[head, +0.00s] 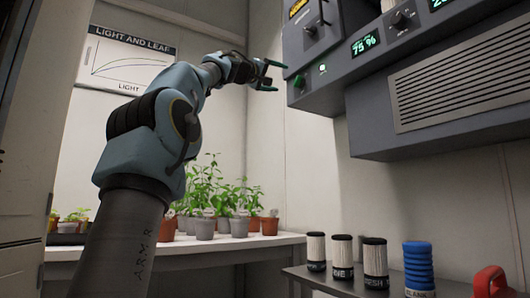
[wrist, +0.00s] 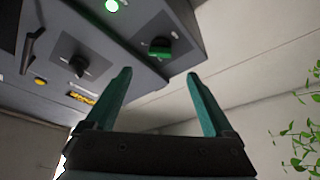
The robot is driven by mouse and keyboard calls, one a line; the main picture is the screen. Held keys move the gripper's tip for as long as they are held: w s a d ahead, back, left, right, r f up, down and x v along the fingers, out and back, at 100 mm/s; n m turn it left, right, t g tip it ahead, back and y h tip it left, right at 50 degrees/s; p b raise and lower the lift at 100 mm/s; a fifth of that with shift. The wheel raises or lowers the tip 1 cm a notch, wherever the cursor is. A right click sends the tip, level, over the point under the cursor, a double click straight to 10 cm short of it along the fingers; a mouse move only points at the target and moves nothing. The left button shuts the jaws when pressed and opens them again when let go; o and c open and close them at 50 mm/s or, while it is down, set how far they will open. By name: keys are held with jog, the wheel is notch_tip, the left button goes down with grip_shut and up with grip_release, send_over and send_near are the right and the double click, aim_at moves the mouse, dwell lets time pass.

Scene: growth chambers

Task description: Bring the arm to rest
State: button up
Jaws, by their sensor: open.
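My arm (head: 150,135) is raised and reaches up and to the right in the head view. My gripper (head: 268,76) is at its end, open and empty, just left of the grey control unit (head: 450,85) on the wall. In the wrist view the two green fingers of my gripper (wrist: 158,90) stand wide apart with nothing between them. A green knob (wrist: 160,47) on the unit shows beyond the fingers; in the head view it is close to the right of the fingertips (head: 299,81). I see no contact between the fingers and the unit.
Potted plants (head: 220,200) stand on a white bench (head: 200,248) behind my arm. A lower shelf (head: 330,284) at the right holds white-and-black cylinders (head: 342,258), a blue ribbed cylinder (head: 418,268) and a red object (head: 491,282). The unit overhangs this shelf.

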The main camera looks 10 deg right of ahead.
jog(key=w+d+f+g+y, duration=0.1)
jog(key=w+d+f+y, duration=0.15)
jog(key=f, duration=0.75)
jog(key=w+d+f+g+y, duration=0.1)
jog(key=w+f+y, duration=0.25)
jog(key=f, duration=0.65)
jog(key=a+f+g+y, duration=0.1)
jog(key=a+f+y, duration=0.1)
jog(key=f, duration=1)
jog(key=a+f+g+y, duration=0.2)
jog(key=f, duration=0.9)
jog(key=s+a+f+g+y, duration=0.2)
jog(key=s+a+f, duration=0.35)
jog(key=f, duration=0.45)
jog(key=s+a+f+g+y, duration=0.1)
jog(key=s+a+f, duration=0.4)
jog(key=f, duration=0.6)
jog(key=s+a+f+g+y, duration=0.15)
jog(key=s+a+f, duration=0.25)
jog(key=s+f, duration=0.45)
jog(key=s+a+f+g+y, duration=0.1)
jog(key=s+a+f+g, duration=0.4)
jog(key=s, duration=0.7)
notch_tip(320, 180, up, 31)
jog(key=t+p, duration=0.2)
jog(key=p, duration=3)
jog(key=shift+s+d+f+m, duration=0.15)
jog(key=shift+s+d+m, duration=0.05)
jog(key=shift+d+m, duration=0.2)
